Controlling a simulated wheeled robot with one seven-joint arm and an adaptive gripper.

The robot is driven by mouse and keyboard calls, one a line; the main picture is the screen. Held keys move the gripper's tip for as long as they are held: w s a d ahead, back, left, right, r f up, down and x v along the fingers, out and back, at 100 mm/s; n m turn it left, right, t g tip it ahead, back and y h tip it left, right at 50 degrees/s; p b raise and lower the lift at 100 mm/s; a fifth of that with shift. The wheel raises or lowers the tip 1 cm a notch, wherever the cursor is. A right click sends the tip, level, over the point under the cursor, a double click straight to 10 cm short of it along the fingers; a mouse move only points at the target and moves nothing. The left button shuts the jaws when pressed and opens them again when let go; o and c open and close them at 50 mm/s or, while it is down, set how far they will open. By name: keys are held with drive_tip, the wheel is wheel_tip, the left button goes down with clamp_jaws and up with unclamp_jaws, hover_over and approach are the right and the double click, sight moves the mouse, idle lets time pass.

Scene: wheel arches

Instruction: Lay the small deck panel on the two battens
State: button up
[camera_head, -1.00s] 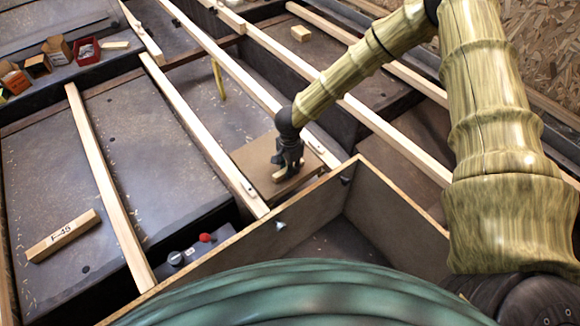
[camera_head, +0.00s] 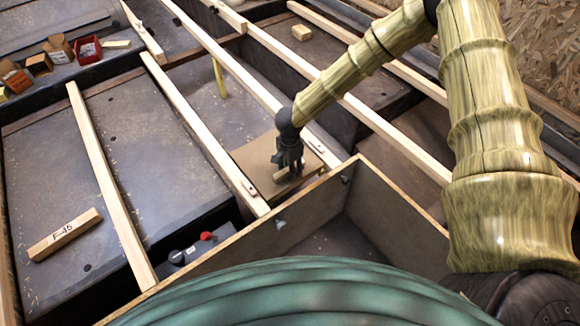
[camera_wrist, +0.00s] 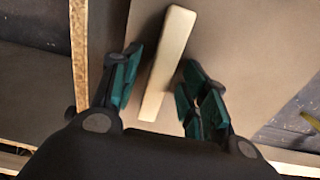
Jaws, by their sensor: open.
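The small deck panel (camera_head: 252,161) is a flat brown board with a pale wooden grip bar (camera_wrist: 168,62) on top. My gripper (camera_head: 287,170) is over the panel, at the bar. In the wrist view the green-padded fingers of my gripper (camera_wrist: 157,90) stand open on either side of the bar, with gaps visible. The panel's underside is hidden, so its exact contact with the battens cannot be seen.
An open-topped brown box (camera_head: 385,215) stands right beside the panel. A wooden block marked F-45 (camera_head: 65,234) lies at the left. Small boxes (camera_head: 40,64) and a red tray (camera_head: 88,50) sit at the back left. A red knob (camera_head: 206,236) is below the left batten.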

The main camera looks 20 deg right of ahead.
wheel_tip(320, 180, up, 12)
idle(0.6)
idle(0.4)
